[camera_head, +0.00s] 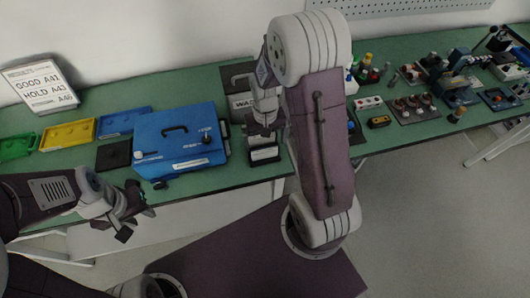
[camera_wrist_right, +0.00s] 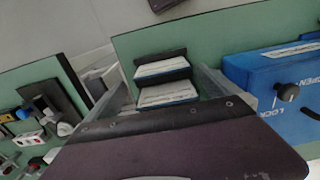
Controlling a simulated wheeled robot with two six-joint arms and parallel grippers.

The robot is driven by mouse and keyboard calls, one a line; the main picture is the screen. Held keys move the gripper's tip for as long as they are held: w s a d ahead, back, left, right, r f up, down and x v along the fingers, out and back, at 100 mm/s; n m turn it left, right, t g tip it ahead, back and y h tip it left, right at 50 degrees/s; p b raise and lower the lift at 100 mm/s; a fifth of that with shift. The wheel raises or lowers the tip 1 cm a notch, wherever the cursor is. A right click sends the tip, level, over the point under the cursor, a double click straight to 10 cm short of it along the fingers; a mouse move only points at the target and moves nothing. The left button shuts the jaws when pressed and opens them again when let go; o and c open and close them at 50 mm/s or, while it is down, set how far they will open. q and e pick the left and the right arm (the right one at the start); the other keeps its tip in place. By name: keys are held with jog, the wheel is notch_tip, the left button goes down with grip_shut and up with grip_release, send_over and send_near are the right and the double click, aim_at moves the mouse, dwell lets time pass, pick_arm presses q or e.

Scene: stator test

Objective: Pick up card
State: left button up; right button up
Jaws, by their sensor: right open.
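White cards with blue lower edges sit in a black two-tier holder, seen in the right wrist view as an upper card (camera_wrist_right: 161,67) and a lower card (camera_wrist_right: 167,93). In the head view the holder (camera_head: 264,154) stands at the bench's front edge, right of the blue box. My right gripper (camera_head: 264,128) hangs just above it, pointing down. In the right wrist view its open fingers (camera_wrist_right: 160,88) lie either side of the cards, with nothing gripped. My left gripper (camera_head: 127,214) is in front of the bench at left, away from the cards; its jaw opening is unclear.
A blue box (camera_head: 180,141) with a handle and knobs stands close left of the holder. Yellow (camera_head: 67,135) and green trays and a sign (camera_head: 42,85) are further left. Buttons, connectors and fixtures (camera_head: 410,108) crowd the bench's right part.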

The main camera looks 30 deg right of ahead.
aim_at(265, 154)
jog(key=shift+s+a+f, duration=0.1)
jog(key=shift+a+f, duration=0.05)
jog(key=shift+f, duration=0.45)
jog(key=shift+s+a+f, duration=0.1)
jog(key=shift+a+f, duration=0.05)
jog(key=shift+f, duration=0.4)
jog(key=shift+w+d+f, duration=0.1)
jog(key=shift+w+f, duration=0.05)
jog(key=c, duration=1.5)
